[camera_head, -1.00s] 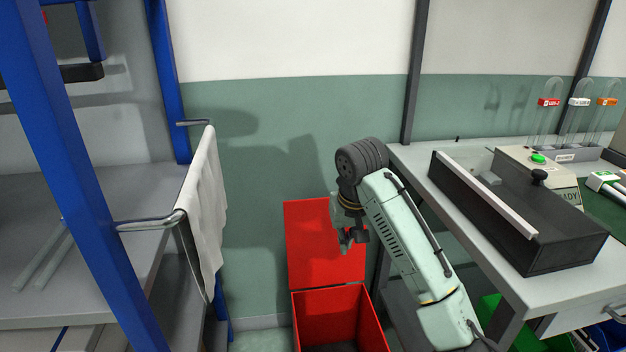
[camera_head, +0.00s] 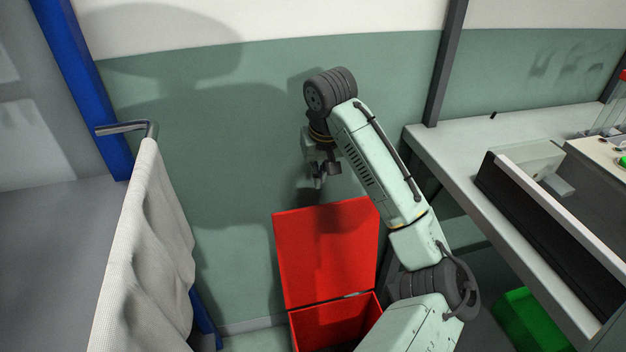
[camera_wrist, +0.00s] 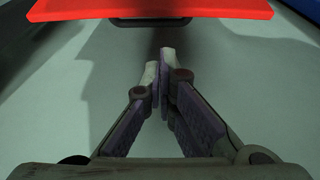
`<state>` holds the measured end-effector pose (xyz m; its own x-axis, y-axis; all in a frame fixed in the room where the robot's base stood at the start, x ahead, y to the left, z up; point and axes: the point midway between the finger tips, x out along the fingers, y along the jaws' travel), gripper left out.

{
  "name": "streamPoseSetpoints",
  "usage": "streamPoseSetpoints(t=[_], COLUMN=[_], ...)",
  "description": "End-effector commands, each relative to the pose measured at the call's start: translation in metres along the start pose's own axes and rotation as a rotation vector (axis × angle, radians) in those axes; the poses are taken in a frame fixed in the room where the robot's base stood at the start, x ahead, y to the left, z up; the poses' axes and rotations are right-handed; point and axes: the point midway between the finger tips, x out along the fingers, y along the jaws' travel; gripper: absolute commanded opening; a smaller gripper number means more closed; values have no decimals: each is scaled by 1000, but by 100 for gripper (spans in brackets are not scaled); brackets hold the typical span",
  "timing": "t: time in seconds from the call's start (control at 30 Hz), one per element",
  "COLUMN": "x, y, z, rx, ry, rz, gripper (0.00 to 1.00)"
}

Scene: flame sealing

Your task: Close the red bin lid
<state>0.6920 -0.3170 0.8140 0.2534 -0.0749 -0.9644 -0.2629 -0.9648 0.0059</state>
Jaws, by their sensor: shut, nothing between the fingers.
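The red bin (camera_head: 331,322) stands on the floor against the green wall, partly cut off by the bottom of the head view and partly hidden by my arm. Its red lid (camera_head: 328,255) stands open, upright near the wall. My gripper (camera_head: 319,183) is above the lid's top edge, near the wall, and looks apart from it. In the wrist view the fingers of my gripper (camera_wrist: 163,62) are shut and empty. The lid (camera_wrist: 150,9) shows there at the top, with a dark handle (camera_wrist: 150,22) on its edge, beyond the fingertips.
A grey workbench (camera_head: 470,175) with a black-sided device (camera_head: 545,230) stands on the right. A green bin (camera_head: 535,322) is under it. On the left, a white cloth (camera_head: 150,250) hangs from a metal rail beside a blue-framed shelf (camera_head: 75,75).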

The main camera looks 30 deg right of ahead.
Motion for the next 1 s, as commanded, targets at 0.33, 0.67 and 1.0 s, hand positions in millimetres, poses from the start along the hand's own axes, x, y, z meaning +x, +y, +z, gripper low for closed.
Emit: streamPoseSetpoints(t=[0.33,0.67,1.0], x=[55,94,97], y=[1,0,0], z=[1,0,0], rx=[3,1,0], ry=[-4,0,0], rz=[0,-1,0], gripper=[0,0,0])
